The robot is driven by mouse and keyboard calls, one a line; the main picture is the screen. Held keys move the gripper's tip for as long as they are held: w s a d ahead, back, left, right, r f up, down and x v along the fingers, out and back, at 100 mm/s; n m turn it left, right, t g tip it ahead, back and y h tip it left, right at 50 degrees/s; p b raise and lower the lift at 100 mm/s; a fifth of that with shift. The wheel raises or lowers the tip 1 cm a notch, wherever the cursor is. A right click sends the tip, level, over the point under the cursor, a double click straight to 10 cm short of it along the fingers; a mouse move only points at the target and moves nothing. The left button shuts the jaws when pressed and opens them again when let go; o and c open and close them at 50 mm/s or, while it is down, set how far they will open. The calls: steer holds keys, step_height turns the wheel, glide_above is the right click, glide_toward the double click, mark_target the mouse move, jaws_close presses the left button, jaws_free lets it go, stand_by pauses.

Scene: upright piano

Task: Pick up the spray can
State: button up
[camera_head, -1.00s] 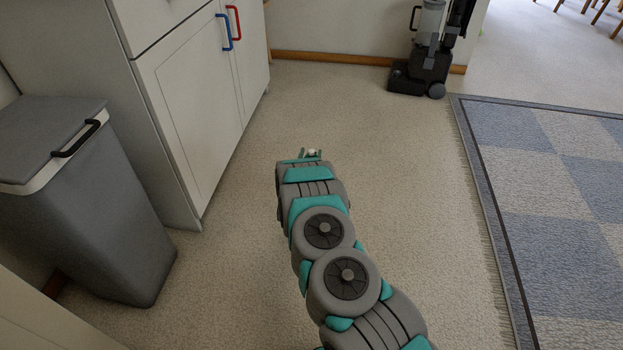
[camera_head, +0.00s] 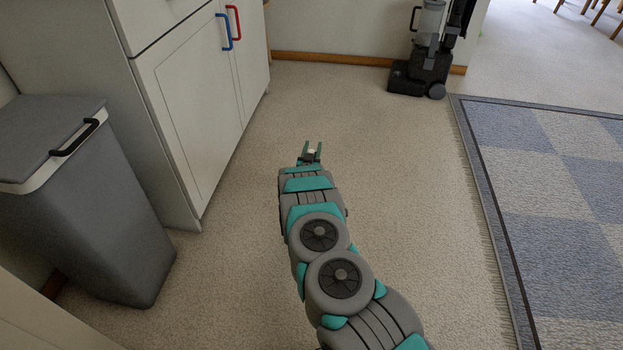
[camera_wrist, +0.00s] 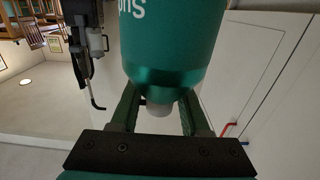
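The spray can (camera_wrist: 172,38) is green with white lettering, which reads upside down in the wrist view. In the head view a small white piece, apparently the nozzle (camera_head: 312,152), shows between the two fingers of my gripper (camera_head: 313,147). The can's green body is hidden there. In the wrist view the fingers of my gripper (camera_wrist: 158,98) stand on either side of the nozzle, with their tips hidden behind the can's shoulder. I cannot tell whether they press on the can, or whether its base touches the floor.
A white cabinet (camera_head: 190,110) with red and blue handles and a grey bin (camera_head: 90,205) stand at the left. An upright vacuum cleaner (camera_head: 425,65) stands by the far wall. A blue-grey checked rug (camera_head: 560,210) lies at the right. The carpet around the gripper is clear.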

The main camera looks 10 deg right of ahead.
jaws_close()
stand_by(1.0)
